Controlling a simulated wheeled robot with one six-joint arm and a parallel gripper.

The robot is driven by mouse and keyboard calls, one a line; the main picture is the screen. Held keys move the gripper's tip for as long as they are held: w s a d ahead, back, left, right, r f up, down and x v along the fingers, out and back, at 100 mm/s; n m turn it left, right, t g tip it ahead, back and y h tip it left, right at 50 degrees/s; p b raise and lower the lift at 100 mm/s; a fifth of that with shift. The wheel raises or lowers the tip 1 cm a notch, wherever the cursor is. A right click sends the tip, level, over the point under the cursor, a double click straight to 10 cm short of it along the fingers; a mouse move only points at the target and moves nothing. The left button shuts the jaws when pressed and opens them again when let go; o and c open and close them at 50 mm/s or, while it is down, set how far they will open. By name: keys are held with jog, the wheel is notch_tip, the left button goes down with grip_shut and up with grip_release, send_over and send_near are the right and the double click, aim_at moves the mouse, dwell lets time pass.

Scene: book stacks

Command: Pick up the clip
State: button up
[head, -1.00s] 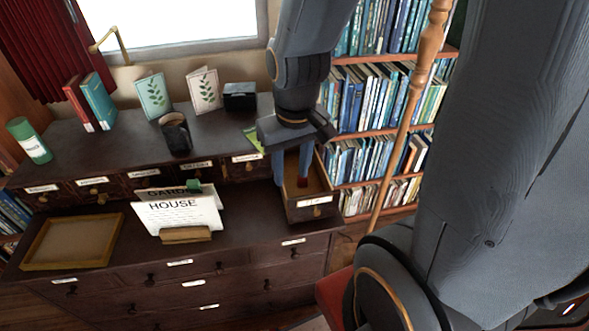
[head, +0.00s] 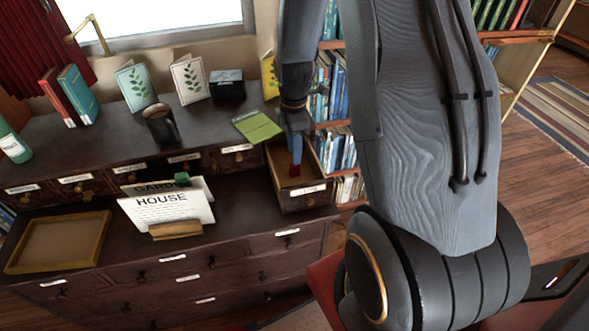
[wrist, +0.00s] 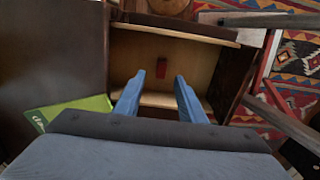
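A small red object (head: 295,169), which looks like a clip, lies inside the open drawer (head: 305,191). In the wrist view the red object (wrist: 161,69) lies on the pale drawer floor, just beyond and between my fingertips. My gripper (wrist: 161,80) is open, with two blue fingers apart and nothing between them. In the head view my gripper (head: 296,152) points down over the drawer, its fingers nearly in line with each other. A small green clip-like piece (head: 182,179) sits on top of the cards in the wooden holder.
The drawer walls surround the red object closely. A green booklet (head: 257,126) lies on the upper shelf beside the drawer. White cards (head: 166,210), an empty wooden tray (head: 62,242), a dark mug (head: 160,124) and books (head: 78,95) stand on the cabinet. Bookshelves stand behind the arm.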

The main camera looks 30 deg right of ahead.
aim_at(295, 170)
jog(key=shift+s+f+p, duration=0.15)
jog(key=shift+f+p, duration=1.05)
jog(key=shift+f, duration=2.3)
grip_shut()
